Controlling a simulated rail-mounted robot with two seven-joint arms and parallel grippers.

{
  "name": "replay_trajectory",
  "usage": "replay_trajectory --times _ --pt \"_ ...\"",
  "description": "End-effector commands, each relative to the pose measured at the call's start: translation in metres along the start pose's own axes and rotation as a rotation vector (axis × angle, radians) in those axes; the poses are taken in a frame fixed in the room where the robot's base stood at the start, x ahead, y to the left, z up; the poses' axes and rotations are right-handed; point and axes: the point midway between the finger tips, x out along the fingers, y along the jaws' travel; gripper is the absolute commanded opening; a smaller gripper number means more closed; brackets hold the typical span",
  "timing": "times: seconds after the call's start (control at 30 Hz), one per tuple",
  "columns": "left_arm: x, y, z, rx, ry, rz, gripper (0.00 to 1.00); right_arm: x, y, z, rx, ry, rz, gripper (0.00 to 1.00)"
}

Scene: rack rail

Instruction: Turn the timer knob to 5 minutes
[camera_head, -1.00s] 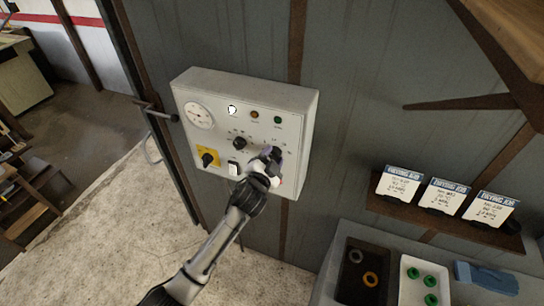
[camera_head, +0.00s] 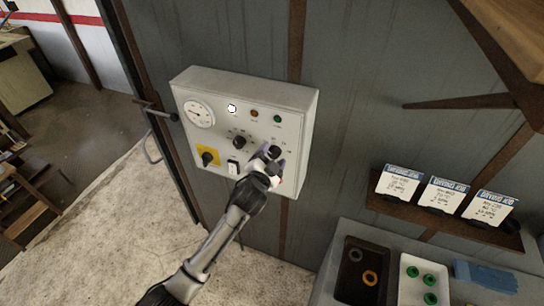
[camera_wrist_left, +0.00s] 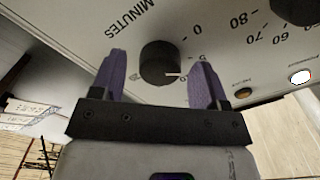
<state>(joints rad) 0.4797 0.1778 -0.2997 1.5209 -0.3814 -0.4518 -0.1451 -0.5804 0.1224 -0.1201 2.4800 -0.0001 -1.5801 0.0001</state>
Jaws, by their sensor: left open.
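The timer knob (camera_head: 274,151) is a dark round knob low on the right of the grey control box's (camera_head: 218,83) front. In the left wrist view the knob (camera_wrist_left: 158,58) is beside the word MINUTES and a printed scale. A short light pointer line on it faces right in that view, near the low numbers; its exact setting is unclear. My left gripper (camera_head: 271,161) is open at the knob. In the left wrist view its purple fingers (camera_wrist_left: 160,72) stand on either side of the knob, with gaps visible. My right gripper is not in view.
The box also carries a round gauge (camera_head: 199,114), another dark knob (camera_head: 239,142), a yellow-backed switch (camera_head: 208,158), a white rocker switch (camera_head: 233,168) and small lamps. A shelf with cards (camera_head: 399,184) and trays of rings (camera_head: 353,290) stand at right.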

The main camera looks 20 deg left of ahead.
Motion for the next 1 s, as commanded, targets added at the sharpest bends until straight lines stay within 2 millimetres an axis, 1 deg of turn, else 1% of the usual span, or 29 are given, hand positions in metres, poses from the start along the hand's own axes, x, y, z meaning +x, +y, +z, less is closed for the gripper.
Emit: replay_trajectory --times 0.17,0.27,0.37,0.6,0.8,1.0 --pt "-0.003 0.0 0.001 0.0 0.0 0.0 0.68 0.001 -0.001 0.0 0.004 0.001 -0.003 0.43" --pt "-0.012 0.001 0.002 0.001 -0.001 0.0 0.68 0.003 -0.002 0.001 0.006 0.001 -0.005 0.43" --pt "-0.026 0.002 0.002 0.001 0.0 0.001 0.68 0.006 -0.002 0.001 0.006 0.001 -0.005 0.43" --pt "-0.07 0.002 0.003 0.0 0.001 0.001 0.68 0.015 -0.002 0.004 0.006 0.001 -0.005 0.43" --pt "-0.104 0.002 0.002 0.001 0.0 0.0 0.68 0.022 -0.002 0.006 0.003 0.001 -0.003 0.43" --pt "-0.127 0.001 0.001 -0.001 0.0 0.0 0.68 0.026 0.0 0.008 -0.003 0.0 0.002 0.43"
